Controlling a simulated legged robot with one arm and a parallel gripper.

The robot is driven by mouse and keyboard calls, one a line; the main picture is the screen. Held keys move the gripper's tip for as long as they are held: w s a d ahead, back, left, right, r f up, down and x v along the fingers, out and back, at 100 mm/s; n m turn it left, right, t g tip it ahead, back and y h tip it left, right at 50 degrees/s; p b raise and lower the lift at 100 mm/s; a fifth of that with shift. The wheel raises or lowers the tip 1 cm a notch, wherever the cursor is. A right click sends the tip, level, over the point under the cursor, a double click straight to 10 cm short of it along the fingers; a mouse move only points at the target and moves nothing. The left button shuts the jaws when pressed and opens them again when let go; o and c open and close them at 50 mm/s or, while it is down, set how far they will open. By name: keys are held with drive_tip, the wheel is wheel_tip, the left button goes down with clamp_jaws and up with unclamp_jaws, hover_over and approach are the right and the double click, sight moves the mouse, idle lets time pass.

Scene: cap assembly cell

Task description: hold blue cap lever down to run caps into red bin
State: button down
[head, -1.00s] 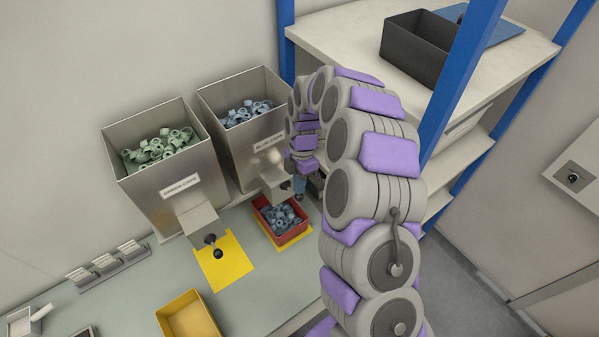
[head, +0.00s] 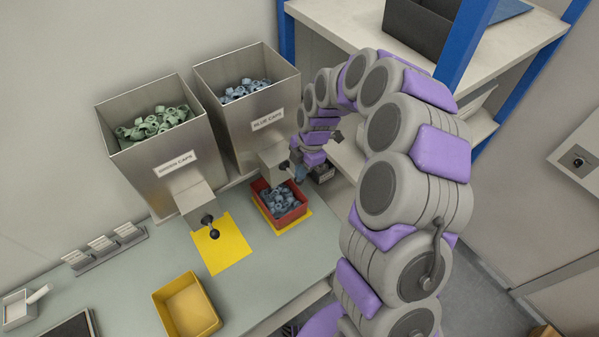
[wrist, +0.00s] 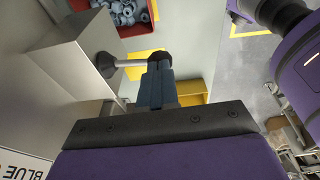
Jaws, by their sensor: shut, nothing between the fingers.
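The blue caps hopper (head: 240,100) is a metal box with a spout (head: 275,162) above the red bin (head: 290,218). Blue caps (head: 278,200) lie in the bin. The blue cap lever (wrist: 128,63), a pale rod with a dark knob (wrist: 159,57), sticks out from the spout in the wrist view. My gripper (head: 300,173) is beside the spout, above the bin's edge. In the wrist view my gripper (wrist: 158,72) is shut and empty, its tips at the knob and seemingly touching it. I cannot tell how far the lever is pressed.
The green caps hopper (head: 155,165) with its own lever (head: 211,227) stands to the left, above an empty yellow mat (head: 224,250). A yellow bin (head: 190,312) sits on the bench in front.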

drive_tip(key=f+t+b, duration=0.1)
drive_tip(key=f+b, duration=0.1)
drive_tip(key=b, duration=0.1)
drive_tip(key=s+f+t+y+b, duration=0.1)
drive_tip(key=b, duration=0.2)
drive_tip(key=d+f+t+y+b, duration=0.1)
drive_tip(key=f+t+b, duration=0.1)
drive_tip(key=b, duration=0.1)
drive_tip(key=shift+s+f+n, duration=0.3)
drive_tip(key=shift+s, duration=0.05)
drive_tip(key=shift+s+f, duration=0.1)
drive_tip(key=shift+s, duration=0.1)
